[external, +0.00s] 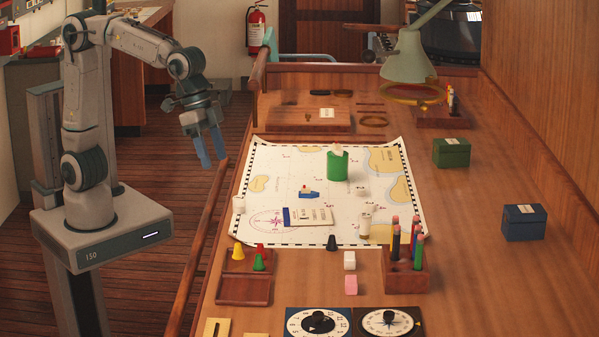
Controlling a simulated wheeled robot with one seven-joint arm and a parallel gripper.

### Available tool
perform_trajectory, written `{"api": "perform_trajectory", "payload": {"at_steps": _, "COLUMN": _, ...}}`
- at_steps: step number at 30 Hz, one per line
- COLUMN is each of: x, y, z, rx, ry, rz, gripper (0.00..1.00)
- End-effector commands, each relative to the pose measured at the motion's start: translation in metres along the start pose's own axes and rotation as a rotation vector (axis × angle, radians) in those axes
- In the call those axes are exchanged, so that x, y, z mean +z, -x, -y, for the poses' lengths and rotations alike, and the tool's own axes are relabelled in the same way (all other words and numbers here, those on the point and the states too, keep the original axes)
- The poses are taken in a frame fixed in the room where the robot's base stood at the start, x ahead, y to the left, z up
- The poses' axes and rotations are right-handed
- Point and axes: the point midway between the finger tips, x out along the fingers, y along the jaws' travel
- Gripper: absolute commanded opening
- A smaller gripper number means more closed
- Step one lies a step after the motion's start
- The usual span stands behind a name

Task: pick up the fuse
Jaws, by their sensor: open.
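My gripper (212,160) is open and empty, with its blue fingers pointing down. It hangs to the left of the wooden table, outside its raised edge and well apart from everything on the table. I cannot tell for sure which thing is the fuse. A small pale upright cylinder (365,224) on the front right of the chart may be it, but it is too small to make out.
The chart (270,165) carries a green cylinder (338,166), a small blue boat (306,194) and a white card (310,216). A pencil block (404,280) stands at its front right. The table's raised left edge (215,210) lies beside my gripper. A lamp (408,60) overhangs the back.

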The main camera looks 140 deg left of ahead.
Motion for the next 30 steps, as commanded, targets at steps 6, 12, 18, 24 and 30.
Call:
{"api": "perform_trajectory", "payload": {"at_steps": 6, "x": -0.086, "y": -0.037, "z": 0.048, "rx": -0.060, "ry": 0.153, "rz": -0.019, "gripper": 0.55}}
{"api": "perform_trajectory", "payload": {"at_steps": 12, "x": -0.148, "y": -0.077, "z": 0.102, "rx": -0.122, "ry": 0.274, "rz": -0.041, "gripper": 0.55}}
{"api": "perform_trajectory", "payload": {"at_steps": 18, "x": -0.191, "y": -0.119, "z": 0.155, "rx": -0.183, "ry": 0.369, "rz": -0.062, "gripper": 0.55}}
{"api": "perform_trajectory", "payload": {"at_steps": 24, "x": -0.208, "y": -0.142, "z": 0.186, "rx": -0.217, "ry": 0.415, "rz": -0.075, "gripper": 0.55}}
{"api": "perform_trajectory", "payload": {"at_steps": 30, "x": -0.212, "y": -0.160, "z": 0.194, "rx": -0.223, "ry": 0.423, "rz": -0.076, "gripper": 0.55}}
